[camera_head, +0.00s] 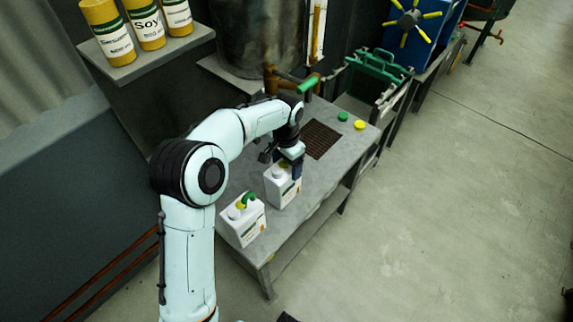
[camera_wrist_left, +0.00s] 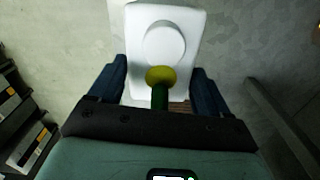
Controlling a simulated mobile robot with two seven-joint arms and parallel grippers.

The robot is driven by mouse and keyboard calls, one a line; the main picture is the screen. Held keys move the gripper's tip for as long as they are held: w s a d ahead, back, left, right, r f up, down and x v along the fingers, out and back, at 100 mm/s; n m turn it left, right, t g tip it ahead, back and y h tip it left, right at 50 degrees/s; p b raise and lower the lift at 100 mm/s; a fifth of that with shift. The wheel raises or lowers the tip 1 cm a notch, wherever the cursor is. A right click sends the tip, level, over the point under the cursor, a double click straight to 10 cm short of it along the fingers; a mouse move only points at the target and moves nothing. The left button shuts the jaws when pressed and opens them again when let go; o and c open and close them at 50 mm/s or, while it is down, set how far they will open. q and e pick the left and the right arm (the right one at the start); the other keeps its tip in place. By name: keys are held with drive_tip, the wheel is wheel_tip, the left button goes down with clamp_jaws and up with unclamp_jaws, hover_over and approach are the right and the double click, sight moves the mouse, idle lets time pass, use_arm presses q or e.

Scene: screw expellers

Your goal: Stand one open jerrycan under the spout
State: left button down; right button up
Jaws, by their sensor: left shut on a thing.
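A white jerrycan (camera_head: 280,188) stands upright at the table's middle, under my left gripper (camera_head: 291,168). Its white top (camera_wrist_left: 165,25) shows in the left wrist view, with a round white disc, a yellow round part and a green handle (camera_wrist_left: 159,97). My left gripper is shut on this jerrycan, its dark fingers on either side of the handle. I cannot tell whether the jerrycan touches the table. A second white jerrycan (camera_head: 242,222), with a green handle, stands nearer the front-left. A brass pipe with a green lever (camera_head: 307,85), apparently the spout, is at the back. My right gripper is out of view.
The grey table (camera_head: 330,178) has a dark grate (camera_head: 320,139) set into it, below the pipe. A green cap (camera_head: 342,116) and a yellow cap (camera_head: 359,125) lie beyond the grate. A shelf with yellow canisters (camera_head: 148,24) is upper left. Open floor lies right.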

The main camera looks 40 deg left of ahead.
use_arm(q)
drive_tip(key=shift+f, duration=0.15)
drive_tip(key=shift+f, duration=0.15)
unclamp_jaws()
wheel_tip(320, 180, up, 12)
drive_tip(key=shift+r+p, duration=0.15)
drive_tip(key=shift+p, duration=0.8)
